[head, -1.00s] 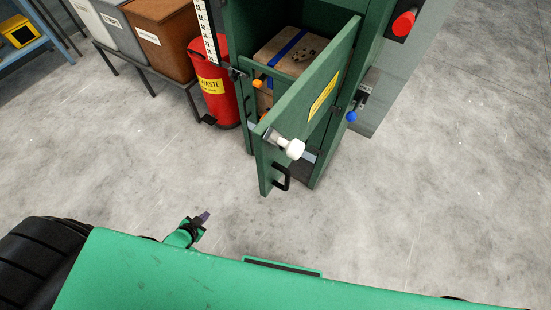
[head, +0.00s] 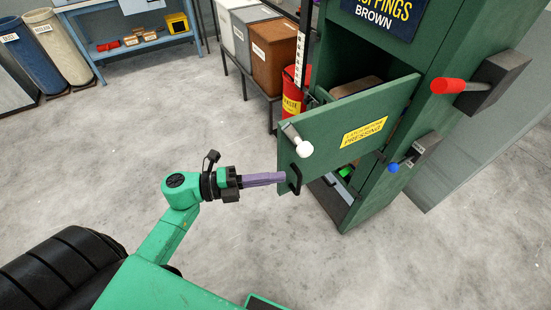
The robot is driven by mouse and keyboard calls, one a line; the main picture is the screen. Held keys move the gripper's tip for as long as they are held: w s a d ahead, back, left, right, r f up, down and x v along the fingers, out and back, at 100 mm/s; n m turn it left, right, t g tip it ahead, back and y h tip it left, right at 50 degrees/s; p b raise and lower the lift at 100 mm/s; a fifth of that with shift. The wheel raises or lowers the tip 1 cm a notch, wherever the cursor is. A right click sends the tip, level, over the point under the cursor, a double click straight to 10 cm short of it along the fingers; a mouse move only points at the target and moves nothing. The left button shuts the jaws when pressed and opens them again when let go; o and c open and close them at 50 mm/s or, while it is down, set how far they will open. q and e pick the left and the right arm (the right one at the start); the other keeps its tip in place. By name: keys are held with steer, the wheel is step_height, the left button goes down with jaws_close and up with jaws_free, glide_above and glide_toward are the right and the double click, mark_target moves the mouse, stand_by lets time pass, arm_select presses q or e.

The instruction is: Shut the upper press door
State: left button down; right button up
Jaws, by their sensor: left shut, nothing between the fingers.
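The green press door (head: 335,128) hangs open, hinged at its right edge on the green press cabinet (head: 370,207). It has a yellow label, a white-knobbed latch (head: 303,148) and a black pull handle (head: 294,181) near its free left edge. My left gripper (head: 284,178) is shut and empty, its purple fingers pointing right with the tips at the handle near the door's lower left corner. I cannot tell whether they touch. A brown bale or box (head: 355,87) shows partly inside, behind the door. My right gripper is out of view.
The floor left of the door is clear.

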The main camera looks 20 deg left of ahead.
mark_target(278, 165)
arm_select(q)
steer(key=w+p, duration=0.2)
steer(key=w, duration=0.1)
steer(key=shift+w+r, duration=0.1)
steer(key=shift+w, duration=0.2)
steer(key=shift+w+a, duration=0.1)
steer(key=shift+a, duration=0.25)
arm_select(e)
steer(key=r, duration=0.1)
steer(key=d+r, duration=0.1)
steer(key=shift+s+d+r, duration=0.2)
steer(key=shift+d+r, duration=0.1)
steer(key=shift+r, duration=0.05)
arm_select(q)
steer(key=shift+d, duration=0.15)
